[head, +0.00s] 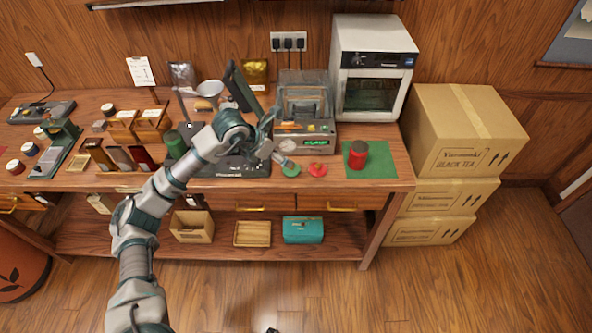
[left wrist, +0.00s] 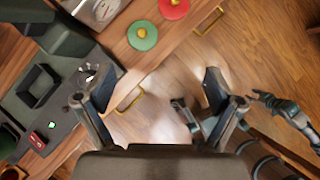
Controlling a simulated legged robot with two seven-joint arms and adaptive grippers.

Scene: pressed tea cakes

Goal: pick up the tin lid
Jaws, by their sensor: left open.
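Two round lids with yellow knobs lie near the front edge of the workbench: a green lid (head: 290,170) and a red lid (head: 318,170). In the left wrist view, the green lid (left wrist: 142,36) and red lid (left wrist: 174,8) are at the top, beyond the fingertips. My left gripper (head: 277,139) is open and empty, close to the green lid and left of the red one. Its spread fingers (left wrist: 155,95) show in the wrist view, touching neither lid. An arm at the right of the wrist view seems to be my right one; its gripper (left wrist: 264,98) is too small to read.
A red tin (head: 357,158) stands on a green mat (head: 384,162) to the right. A machine with a green display (head: 318,142) is behind the lids. A dark press-like station (head: 235,168) is to the left. Stacked cartons (head: 465,130) stand right of the bench.

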